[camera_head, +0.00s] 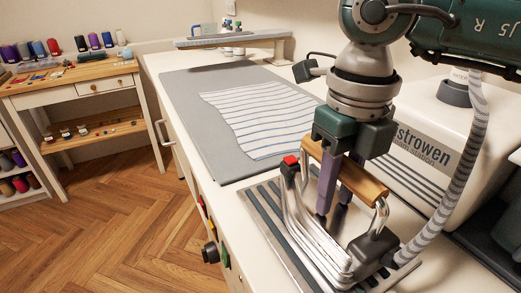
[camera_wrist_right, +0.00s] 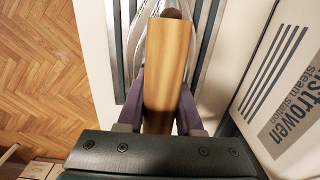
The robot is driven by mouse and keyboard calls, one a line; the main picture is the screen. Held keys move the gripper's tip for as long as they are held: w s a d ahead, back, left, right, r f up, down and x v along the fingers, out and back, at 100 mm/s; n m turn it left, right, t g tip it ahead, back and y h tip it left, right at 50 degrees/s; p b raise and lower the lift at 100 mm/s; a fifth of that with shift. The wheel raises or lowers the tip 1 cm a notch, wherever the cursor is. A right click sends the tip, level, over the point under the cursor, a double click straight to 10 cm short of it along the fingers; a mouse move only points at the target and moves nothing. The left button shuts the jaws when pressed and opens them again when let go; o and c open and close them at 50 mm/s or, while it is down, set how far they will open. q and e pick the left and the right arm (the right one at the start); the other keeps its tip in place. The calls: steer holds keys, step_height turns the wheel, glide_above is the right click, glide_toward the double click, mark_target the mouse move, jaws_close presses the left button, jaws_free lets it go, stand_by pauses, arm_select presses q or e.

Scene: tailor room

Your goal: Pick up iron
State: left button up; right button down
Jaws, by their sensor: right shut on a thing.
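The iron (camera_head: 310,232) has a silver body, a wooden handle, a red button and a dark rear part. It appears to sit on a striped metal rest (camera_head: 262,205) at the front right of the white table. My right gripper (camera_head: 331,205) points down, with its purple fingers on either side of the wooden handle, shut on it. In the right wrist view the handle (camera_wrist_right: 167,65) runs between the two fingers. The lower fingertips are partly hidden by the handle and the iron. My left gripper is not in view.
A white steam station (camera_head: 430,150) stands right of the iron. A ribbed grey hose (camera_head: 458,172) rises from the iron's rear. A grey mat (camera_head: 190,110) with striped cloth (camera_head: 258,115) lies behind. A small sleeve board (camera_head: 225,41) stands at the far end. A wooden-topped side table (camera_head: 70,78) is left.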

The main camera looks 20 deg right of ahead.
steer(key=shift+r, duration=0.15)
steer(key=shift+r+p, duration=0.35)
steer(key=shift+w+a+r, duration=0.1)
steer(key=shift+r, duration=0.3)
step_height(320, 180, up, 19)
steer(key=p, duration=0.1)
stand_by(0.7)
